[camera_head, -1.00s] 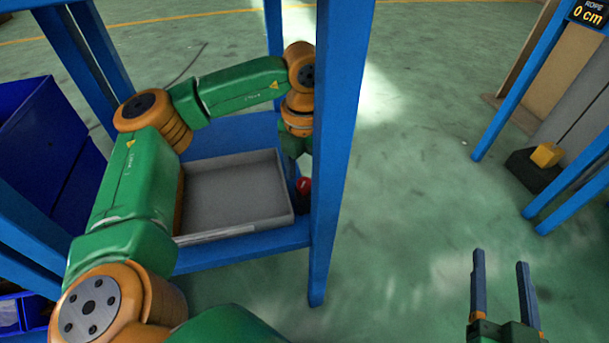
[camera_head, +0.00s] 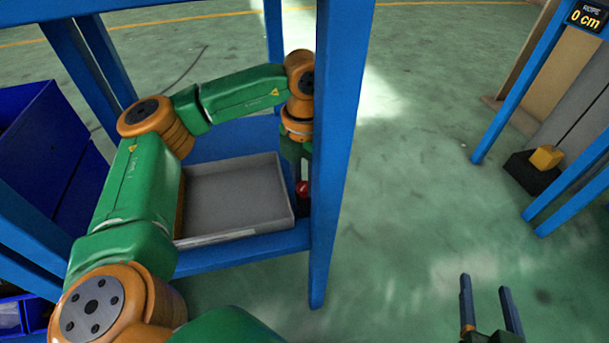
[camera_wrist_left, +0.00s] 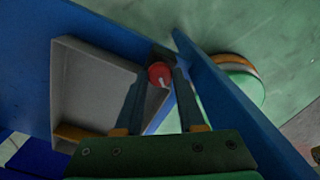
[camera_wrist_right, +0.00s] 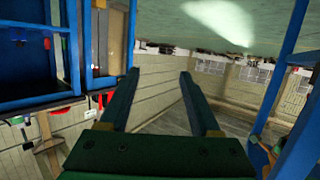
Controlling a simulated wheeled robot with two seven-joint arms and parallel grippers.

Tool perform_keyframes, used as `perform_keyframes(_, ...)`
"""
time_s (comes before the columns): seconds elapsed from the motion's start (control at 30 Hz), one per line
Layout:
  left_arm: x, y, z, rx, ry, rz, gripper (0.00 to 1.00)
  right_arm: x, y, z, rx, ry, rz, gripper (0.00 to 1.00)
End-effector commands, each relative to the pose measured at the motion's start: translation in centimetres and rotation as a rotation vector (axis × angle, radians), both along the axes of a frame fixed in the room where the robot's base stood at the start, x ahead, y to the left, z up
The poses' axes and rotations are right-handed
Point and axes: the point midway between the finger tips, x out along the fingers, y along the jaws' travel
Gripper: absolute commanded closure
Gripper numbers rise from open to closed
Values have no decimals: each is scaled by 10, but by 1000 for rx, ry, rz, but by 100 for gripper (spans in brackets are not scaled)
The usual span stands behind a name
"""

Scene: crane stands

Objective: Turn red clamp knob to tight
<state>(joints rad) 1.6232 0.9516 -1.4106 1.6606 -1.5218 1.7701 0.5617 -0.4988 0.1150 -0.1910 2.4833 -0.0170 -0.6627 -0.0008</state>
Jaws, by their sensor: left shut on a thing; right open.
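The red clamp knob (camera_head: 302,188) is a small round knob with a white mark, low beside the blue post. In the left wrist view the knob (camera_wrist_left: 159,73) sits between the fingertips of my left gripper (camera_wrist_left: 160,80), which is shut on it. In the head view my left gripper reaches down from above and is mostly hidden by the post and its own wrist. My right gripper (camera_head: 490,292) is open and empty at the lower right, over the floor. It also shows open in the right wrist view (camera_wrist_right: 160,82).
A grey tray (camera_head: 235,228) lies on the blue frame just left of the knob. The blue post (camera_head: 340,130) stands close on the knob's right. A yellow block on a black base (camera_head: 545,158) and a "0 cm" rope display (camera_head: 588,14) are at right. Open floor lies between.

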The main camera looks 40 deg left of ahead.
Motion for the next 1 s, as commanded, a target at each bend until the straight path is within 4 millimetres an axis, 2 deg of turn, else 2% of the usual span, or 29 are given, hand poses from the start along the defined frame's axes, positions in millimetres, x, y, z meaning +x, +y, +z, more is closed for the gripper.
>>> perform_keyframes(0.17, -1, 0, 3, -1, 3, -141, 100, -26, -12, -48, -58, 293, -22, 36)
perform_keyframes(0.3, 0, 0, 3, -2, 2, -273, 100, -62, -24, -85, -104, 547, -37, 36)
perform_keyframes(0.5, 0, 0, 2, -1, 1, -454, 100, -119, -39, -116, -158, 861, -55, 36)
perform_keyframes(0.63, 0, 0, 2, -1, 0, -557, 100, -151, -46, -126, -183, 1015, -63, 36)
perform_keyframes(1.0, 0, 0, 1, 0, -1, -757, 100, -143, -45, -146, -184, 1017, -64, 36)
